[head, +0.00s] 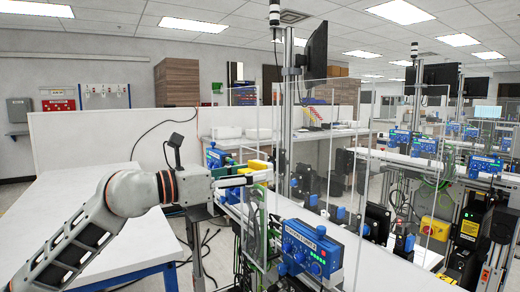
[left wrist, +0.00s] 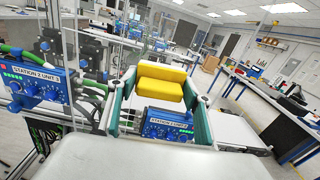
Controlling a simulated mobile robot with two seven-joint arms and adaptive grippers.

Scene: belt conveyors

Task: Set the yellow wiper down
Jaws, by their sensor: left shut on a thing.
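The yellow wiper (left wrist: 162,85) is a blocky yellow piece between the green-sided fingers of my left gripper (left wrist: 165,100) in the left wrist view. The gripper is shut on it. In the head view my left gripper (head: 246,176) reaches in from the left, level with the conveyor line, and part of the yellow wiper (head: 260,165) shows at its fingertips. The fingers hide the rest of it. What lies directly under the wiper is hard to tell. My right gripper is not in view.
A blue station control box (head: 308,246) and clear upright panels (head: 352,215) stand right of the gripper. A post with a monitor (head: 316,50) rises behind it. A white table (head: 75,215) at the left has a broad bare top.

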